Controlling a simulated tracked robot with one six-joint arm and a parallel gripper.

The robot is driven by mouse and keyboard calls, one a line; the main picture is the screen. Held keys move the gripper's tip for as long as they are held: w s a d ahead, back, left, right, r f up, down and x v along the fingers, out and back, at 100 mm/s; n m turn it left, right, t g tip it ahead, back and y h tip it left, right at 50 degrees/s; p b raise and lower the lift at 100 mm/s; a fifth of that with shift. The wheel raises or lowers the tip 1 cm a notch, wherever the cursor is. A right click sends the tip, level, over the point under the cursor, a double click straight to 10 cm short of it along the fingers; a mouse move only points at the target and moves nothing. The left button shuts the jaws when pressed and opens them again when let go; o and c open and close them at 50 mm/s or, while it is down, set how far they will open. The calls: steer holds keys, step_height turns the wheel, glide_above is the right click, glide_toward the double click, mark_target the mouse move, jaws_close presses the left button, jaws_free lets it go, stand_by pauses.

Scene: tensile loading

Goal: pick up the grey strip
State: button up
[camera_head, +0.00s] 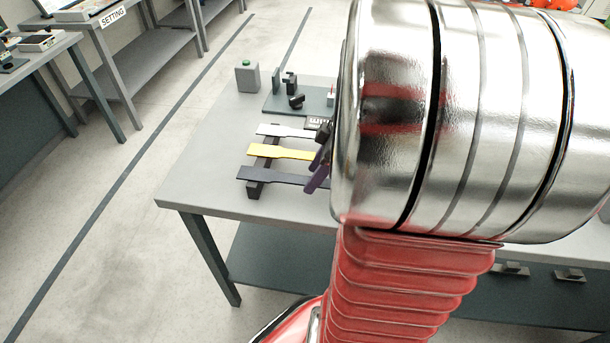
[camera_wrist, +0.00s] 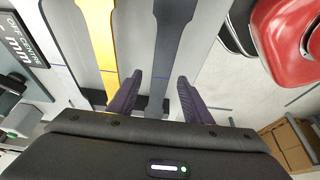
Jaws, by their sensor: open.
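The dark grey strip (camera_head: 285,177) lies nearest on a black rest on the table, with a wide end at the left; its right end is hidden by my arm. In the wrist view the grey strip (camera_wrist: 167,52) runs between the two purple fingers of my gripper (camera_wrist: 159,82), one on each side. My gripper (camera_head: 318,172) is open, and I see a gap between each finger and the strip. I cannot tell how far above it the fingertips are.
The yellow strip (camera_head: 283,152) lies just beside, close to one finger (camera_wrist: 98,45) in the wrist view. A whitish strip (camera_head: 285,131) lies beyond it. The table's left side (camera_head: 195,175) is clear.

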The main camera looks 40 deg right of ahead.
steer(key=shift+c, duration=0.4)
jaws_close()
stand_by(0.4)
